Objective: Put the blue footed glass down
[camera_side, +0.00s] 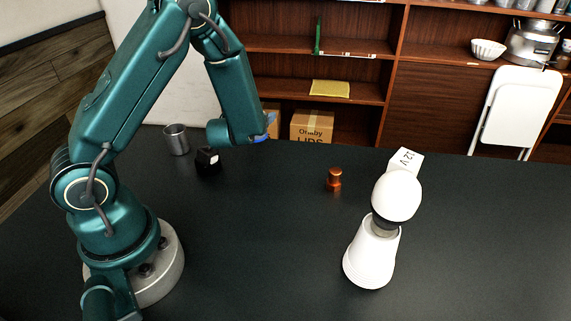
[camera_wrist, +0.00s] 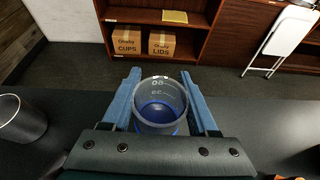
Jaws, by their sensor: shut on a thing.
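The blue footed glass (camera_wrist: 160,104) shows in the wrist view as a clear cup with measure marks and a blue lower part. It stands between the two blue fingers of my gripper (camera_wrist: 160,76), which are shut on its sides. In the side view my gripper (camera_side: 262,139) is over the back of the black table, left of centre, and only a bit of its blue finger shows. The glass is hidden behind my arm there. Its foot is not visible, so I cannot tell whether it touches the table.
A grey metal cup (camera_side: 176,140) and a small black block (camera_side: 208,160) stand to the left of my gripper. A copper-coloured canister (camera_side: 334,180) stands mid-table. A white machine (camera_side: 371,252) with a 12 V box (camera_side: 405,160) stands at the right. The table (camera_side: 255,235) between is clear.

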